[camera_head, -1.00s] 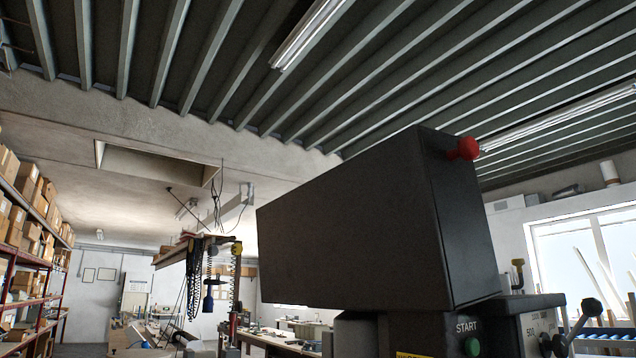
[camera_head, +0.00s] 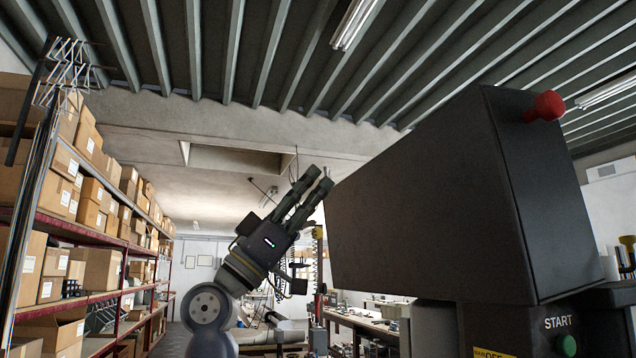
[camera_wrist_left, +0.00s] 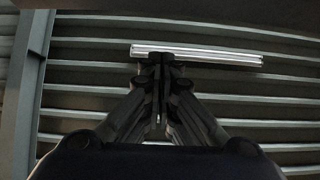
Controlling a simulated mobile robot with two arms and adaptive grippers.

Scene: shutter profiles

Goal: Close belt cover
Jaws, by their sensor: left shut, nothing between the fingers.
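The belt cover (camera_head: 430,200) is a large dark box with a red knob (camera_head: 545,106) at its upper right corner. It is tilted, its right end higher than its left, above the machine body with a green START button (camera_head: 566,345). My left gripper (camera_head: 322,178) is raised just left of the cover's left edge in the head view, its fingers pointing up and right. Its fingers are together and empty. In the left wrist view the fingertips (camera_wrist_left: 160,62) meet against the ceiling, with no cover in sight. My right gripper is not in view.
Shelves with cardboard boxes (camera_head: 100,265) stand along the left. A long workbench (camera_head: 350,318) with clutter runs behind the machine. Cables and hooks hang in the background left of the cover. The space above the cover is open up to the ribbed ceiling.

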